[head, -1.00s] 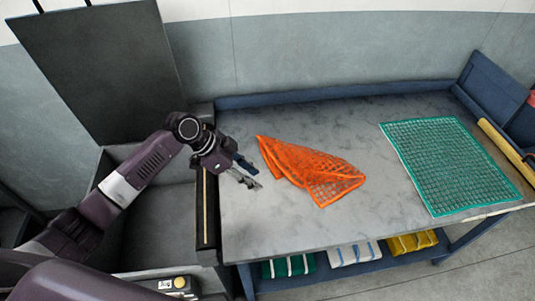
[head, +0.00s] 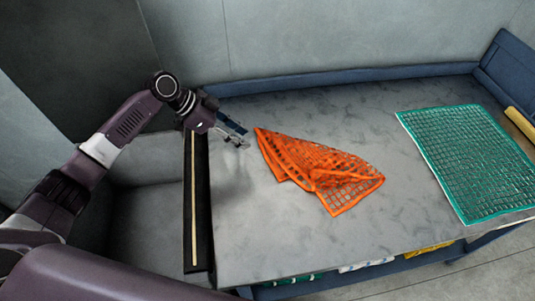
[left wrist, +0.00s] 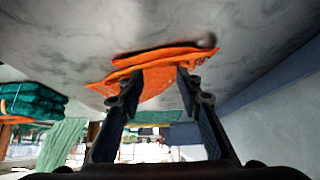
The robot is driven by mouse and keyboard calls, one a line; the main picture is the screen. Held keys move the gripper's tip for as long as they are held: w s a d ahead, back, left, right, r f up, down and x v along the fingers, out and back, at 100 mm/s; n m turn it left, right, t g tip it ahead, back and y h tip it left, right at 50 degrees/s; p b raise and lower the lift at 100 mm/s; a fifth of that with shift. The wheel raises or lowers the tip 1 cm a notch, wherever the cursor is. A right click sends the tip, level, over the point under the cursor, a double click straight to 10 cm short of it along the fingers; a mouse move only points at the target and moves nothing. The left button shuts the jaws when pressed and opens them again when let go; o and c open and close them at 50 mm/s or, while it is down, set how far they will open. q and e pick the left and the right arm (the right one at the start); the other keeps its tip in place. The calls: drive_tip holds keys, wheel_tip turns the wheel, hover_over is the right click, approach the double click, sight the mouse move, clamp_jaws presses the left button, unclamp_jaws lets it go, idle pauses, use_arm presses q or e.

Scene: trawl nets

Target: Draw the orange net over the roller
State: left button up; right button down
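The orange net (head: 318,170) lies loosely folded on the grey table, its narrow end pointing left towards my left arm. My left gripper (head: 238,136) hangs by that end, a little to its left, with a small gap in the head view. In the left wrist view its two fingers (left wrist: 154,84) are apart, and the orange net (left wrist: 165,58) shows beyond and between the tips. I see no net held. A yellow bar (head: 520,123) at the right edge may be the roller; I cannot be sure. My right gripper is out of view.
A green net (head: 472,160) lies flat on the right of the grey table (head: 320,245). A blue raised edge (head: 350,79) runs along the back. A dark strip with a yellow line (head: 196,205) borders the left side. The front of the table is clear.

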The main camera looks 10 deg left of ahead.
use_arm(q)
drive_tip(key=shift+w+d+f+b, duration=0.2)
drive_tip(key=shift+w+f+b, duration=0.1)
drive_tip(key=shift+f, duration=0.3)
drive_tip(key=b+x, duration=0.4)
drive_tip(key=x, duration=0.3)
drive_tip(key=shift+s+d+f+b, duration=0.1)
drive_tip(key=shift+d+f+b, duration=0.2)
drive_tip(key=shift+b, duration=0.1)
drive_tip(key=shift+d+f, duration=0.3)
drive_tip(key=shift+d, duration=0.1)
drive_tip(key=shift+f+b, duration=0.15)
drive_tip(key=shift+b, duration=0.15)
drive_tip(key=shift+c, duration=1.3)
drive_tip(key=c, duration=0.4)
clamp_jaws()
